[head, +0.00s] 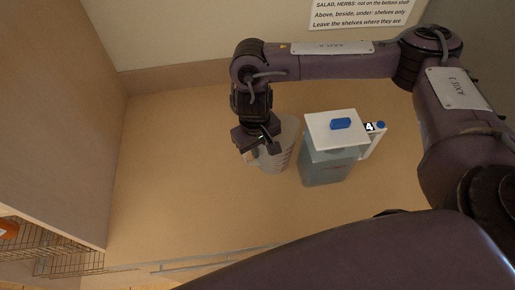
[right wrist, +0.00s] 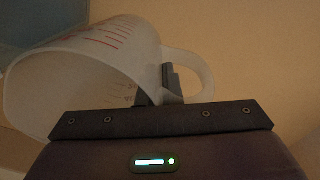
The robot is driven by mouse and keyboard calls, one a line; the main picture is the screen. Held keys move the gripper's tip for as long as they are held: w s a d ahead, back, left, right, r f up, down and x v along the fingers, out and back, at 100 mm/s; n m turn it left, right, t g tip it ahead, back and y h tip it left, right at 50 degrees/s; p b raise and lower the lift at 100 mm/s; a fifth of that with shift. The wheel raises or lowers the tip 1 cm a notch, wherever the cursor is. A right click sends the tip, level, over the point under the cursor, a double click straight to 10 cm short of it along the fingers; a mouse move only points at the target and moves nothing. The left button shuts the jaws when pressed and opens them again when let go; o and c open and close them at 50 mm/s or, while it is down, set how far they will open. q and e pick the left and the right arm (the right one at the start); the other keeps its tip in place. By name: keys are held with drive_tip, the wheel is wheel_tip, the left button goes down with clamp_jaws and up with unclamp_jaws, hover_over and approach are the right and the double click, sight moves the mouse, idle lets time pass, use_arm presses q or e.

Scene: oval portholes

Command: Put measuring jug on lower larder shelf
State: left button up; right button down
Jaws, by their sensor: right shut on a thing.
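The measuring jug (head: 276,156) is clear with red marks and stands or hangs beside a lidded container on the tan surface. My right gripper (head: 262,146) comes down on its left side and is shut on it. In the right wrist view the jug (right wrist: 95,60) looks tilted, with its handle (right wrist: 197,75) to the right, and the fingers (right wrist: 160,88) close near the handle. Whether the jug touches the surface I cannot tell. The lower larder shelf cannot be made out for certain. My left gripper is not in view.
A clear container with a white lid and blue knob (head: 333,150) stands close right of the jug, with a small "4" tag (head: 370,127). A wooden cabinet side (head: 60,120) is at left, with a wire basket (head: 60,261) below. The surface left of the jug (head: 170,170) is clear.

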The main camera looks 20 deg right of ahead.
drive_tip(key=shift+f, duration=0.15)
drive_tip(key=c, duration=2)
unclamp_jaws()
drive_tip(key=shift+f, duration=0.1)
drive_tip(key=shift+c, duration=0.2)
drive_tip(key=o, duration=0.4)
drive_tip(key=shift+o, duration=0.2)
